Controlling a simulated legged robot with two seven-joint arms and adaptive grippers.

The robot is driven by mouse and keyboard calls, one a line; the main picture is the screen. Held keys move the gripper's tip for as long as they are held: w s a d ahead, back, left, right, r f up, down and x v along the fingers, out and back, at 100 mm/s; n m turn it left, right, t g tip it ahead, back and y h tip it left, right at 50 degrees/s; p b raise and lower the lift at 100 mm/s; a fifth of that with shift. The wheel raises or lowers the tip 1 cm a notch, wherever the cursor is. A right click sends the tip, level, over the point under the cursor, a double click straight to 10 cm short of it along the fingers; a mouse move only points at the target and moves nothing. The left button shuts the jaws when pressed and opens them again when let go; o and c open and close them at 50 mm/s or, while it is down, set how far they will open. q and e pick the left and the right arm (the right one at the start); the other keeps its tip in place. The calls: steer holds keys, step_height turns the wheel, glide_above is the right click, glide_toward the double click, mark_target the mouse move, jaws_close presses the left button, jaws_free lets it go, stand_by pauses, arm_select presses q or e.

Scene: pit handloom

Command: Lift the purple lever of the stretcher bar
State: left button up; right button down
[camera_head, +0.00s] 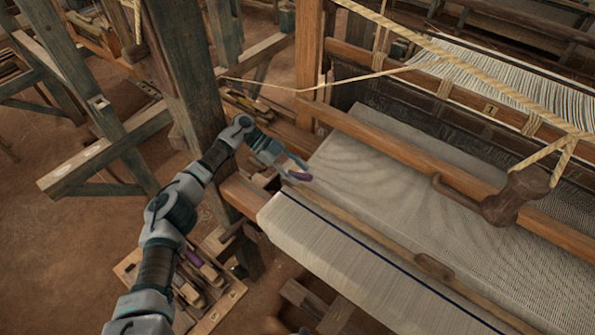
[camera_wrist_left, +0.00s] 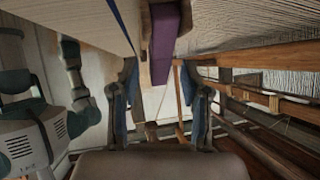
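The purple lever (camera_head: 301,176) is at the near left end of the wooden stretcher bar (camera_head: 375,229), which lies across the pale cloth. My left gripper (camera_head: 287,165) is at this end, beside the lever. In the left wrist view the purple lever (camera_wrist_left: 164,42) lies alongside the light wooden bar (camera_wrist_left: 145,38). The two fingers of my left gripper (camera_wrist_left: 160,82) stand apart on either side of the lever, with clear space between them. I cannot tell whether a fingertip touches it. My right gripper is not in view.
The woven cloth (camera_head: 370,165) runs across the loom, with a wooden beam (camera_head: 400,160) above it. A thick post (camera_head: 185,70) stands close behind my left arm. A wooden handle (camera_head: 510,200) hangs on ropes at the right. A tray of tools (camera_head: 222,303) is low at left.

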mark_target(297, 175)
arm_select(q)
step_height(297, 175, up, 10)
stand_by(0.6)
steer(key=shift+f, duration=0.15)
stand_by(0.3)
